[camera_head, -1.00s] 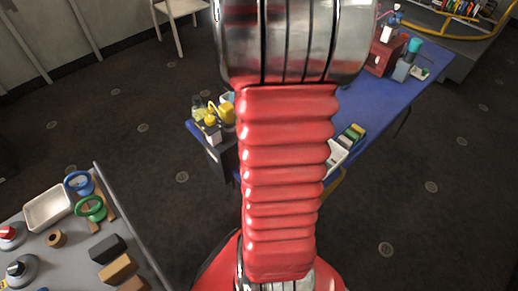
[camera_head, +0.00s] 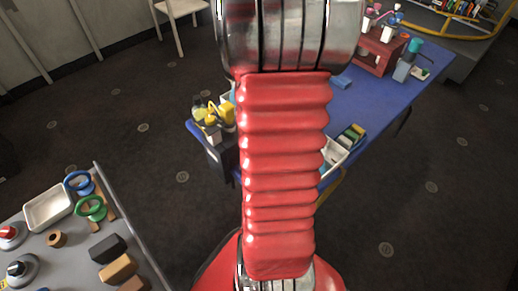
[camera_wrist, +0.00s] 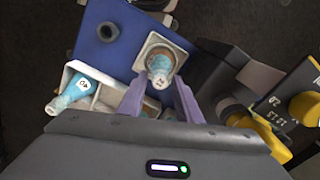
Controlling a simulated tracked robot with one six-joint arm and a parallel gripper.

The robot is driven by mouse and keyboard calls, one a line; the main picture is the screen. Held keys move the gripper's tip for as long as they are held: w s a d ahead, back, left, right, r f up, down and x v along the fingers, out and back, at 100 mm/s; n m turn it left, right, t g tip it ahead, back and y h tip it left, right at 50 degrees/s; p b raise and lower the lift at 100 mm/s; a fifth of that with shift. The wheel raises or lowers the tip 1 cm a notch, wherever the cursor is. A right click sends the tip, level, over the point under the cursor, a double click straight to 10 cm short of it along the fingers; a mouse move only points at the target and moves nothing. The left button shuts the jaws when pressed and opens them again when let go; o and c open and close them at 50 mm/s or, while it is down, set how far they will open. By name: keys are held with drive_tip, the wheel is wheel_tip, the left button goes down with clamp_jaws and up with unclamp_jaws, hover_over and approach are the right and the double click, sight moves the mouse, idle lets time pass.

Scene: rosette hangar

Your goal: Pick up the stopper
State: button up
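In the wrist view, a pale blue piece with a numbered white label (camera_wrist: 160,67) stands in a square light-grey holder (camera_wrist: 151,44). A second pale blue piece (camera_wrist: 74,92) with a label lies tilted in a white tray (camera_wrist: 103,75) to the left. Either may be the stopper; I cannot tell which. My gripper (camera_wrist: 159,82) is open, its two purple fingers apart on either side of the holder's near end. The first blue piece shows between the fingertips, with no clear contact. In the head view my arm hides the gripper.
The blue table (camera_head: 372,100) carries a red box (camera_head: 376,50) and a white bin with coloured items (camera_head: 335,153). Yellow-topped bottles (camera_head: 212,115) stand at its left end. Yellow parts (camera_wrist: 308,106) and a dark block (camera_wrist: 218,75) crowd the gripper's right.

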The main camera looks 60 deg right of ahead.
clamp_jaws()
wheel_tip(320, 180, up, 10)
idle(0.8)
idle(0.5)
